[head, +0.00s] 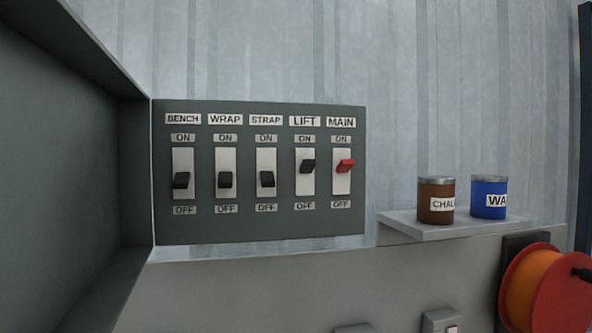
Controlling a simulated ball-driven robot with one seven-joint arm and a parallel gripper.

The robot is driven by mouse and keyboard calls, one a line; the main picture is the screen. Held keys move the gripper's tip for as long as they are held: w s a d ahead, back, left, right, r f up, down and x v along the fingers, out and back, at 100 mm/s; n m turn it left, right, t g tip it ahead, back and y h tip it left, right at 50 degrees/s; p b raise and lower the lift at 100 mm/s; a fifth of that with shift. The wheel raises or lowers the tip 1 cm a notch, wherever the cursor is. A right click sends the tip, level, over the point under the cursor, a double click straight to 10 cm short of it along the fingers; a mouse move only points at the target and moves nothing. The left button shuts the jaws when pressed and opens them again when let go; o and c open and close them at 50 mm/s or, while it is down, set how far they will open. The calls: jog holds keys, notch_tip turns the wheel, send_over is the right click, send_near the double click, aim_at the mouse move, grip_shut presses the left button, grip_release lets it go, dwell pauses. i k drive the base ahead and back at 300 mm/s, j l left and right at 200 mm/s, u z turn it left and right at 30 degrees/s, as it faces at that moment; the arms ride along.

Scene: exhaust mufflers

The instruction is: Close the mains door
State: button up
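The mains door (62,165) is a grey-green panel with a raised rim, standing open at the left in the head view. Its right edge meets the left side of the mains panel (260,225). The panel is uncovered and shows a row of several switches. The black BENCH (181,180), WRAP (225,180) and STRAP (267,179) levers sit low, toward OFF. The black LIFT lever (308,166) and the red MAIN lever (345,166) sit higher, toward ON. My gripper is not in view.
A small shelf (405,227) right of the panel holds a brown can (436,190) and a blue can (485,184). An orange and red reel (535,292) is at the lower right. Corrugated wall (420,80) stands behind. The space before the panel looks clear.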

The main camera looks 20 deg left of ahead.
aim_at(76, 239)
jog(key=u, duration=1.25)
